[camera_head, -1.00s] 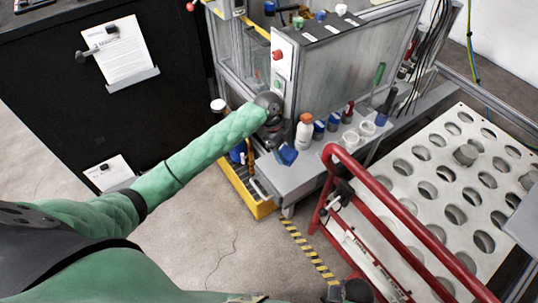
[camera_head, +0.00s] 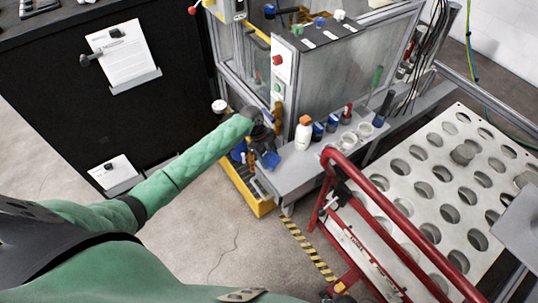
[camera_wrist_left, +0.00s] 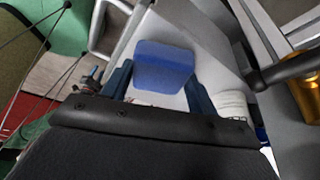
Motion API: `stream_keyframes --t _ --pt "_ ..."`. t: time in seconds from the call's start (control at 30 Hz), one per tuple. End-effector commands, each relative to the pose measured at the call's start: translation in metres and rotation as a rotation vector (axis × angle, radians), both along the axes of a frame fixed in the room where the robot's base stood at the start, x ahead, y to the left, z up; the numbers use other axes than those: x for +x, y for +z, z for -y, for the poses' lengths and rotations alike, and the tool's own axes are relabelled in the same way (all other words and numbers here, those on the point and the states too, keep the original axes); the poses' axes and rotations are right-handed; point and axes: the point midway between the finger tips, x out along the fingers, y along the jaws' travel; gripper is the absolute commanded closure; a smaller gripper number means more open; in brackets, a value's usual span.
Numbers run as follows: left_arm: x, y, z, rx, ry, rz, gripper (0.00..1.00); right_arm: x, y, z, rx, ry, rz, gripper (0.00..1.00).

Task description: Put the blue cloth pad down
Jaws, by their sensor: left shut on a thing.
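My left gripper (camera_head: 262,146) is shut on the blue cloth pad (camera_head: 270,160), at the left end of the grey shelf at the machine's foot. In the left wrist view the blue pad (camera_wrist_left: 163,65) stands out beyond the two dark blue fingers (camera_wrist_left: 158,95), with a light grey surface behind it. I cannot tell whether the pad touches the shelf. My right gripper is not in view.
The grey shelf (camera_head: 290,180) holds a white bottle with an orange cap (camera_head: 303,134), blue-topped jars (camera_head: 318,132) and white cups (camera_head: 348,140). A yellow tray (camera_head: 262,207) sits low beside it. A red-railed cart (camera_head: 375,195) and perforated panel (camera_head: 415,168) stand right.

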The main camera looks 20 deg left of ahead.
Motion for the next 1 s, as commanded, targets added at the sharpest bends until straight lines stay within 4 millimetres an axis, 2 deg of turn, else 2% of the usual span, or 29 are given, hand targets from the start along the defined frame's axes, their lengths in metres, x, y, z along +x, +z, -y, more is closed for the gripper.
stream_keyframes --t 0.17,0.5,0.53,0.63,1.0 --pt "-0.0004 -0.0024 0.0002 0.0 0.001 0.0 0.6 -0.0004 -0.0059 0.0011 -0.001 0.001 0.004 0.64" --pt "-0.0004 -0.006 0.0002 0.0 0.001 -0.001 0.6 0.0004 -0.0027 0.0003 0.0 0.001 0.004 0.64" --pt "-0.0003 -0.0055 0.0003 -0.001 0.001 -0.001 0.38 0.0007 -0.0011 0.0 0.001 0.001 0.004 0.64" --pt "-0.0003 -0.0052 0.0004 -0.001 0.001 -0.002 0.2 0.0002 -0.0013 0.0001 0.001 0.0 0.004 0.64" --pt "-0.0006 -0.0066 0.0006 -0.001 0.001 -0.002 0.2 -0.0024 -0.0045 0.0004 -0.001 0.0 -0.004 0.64"
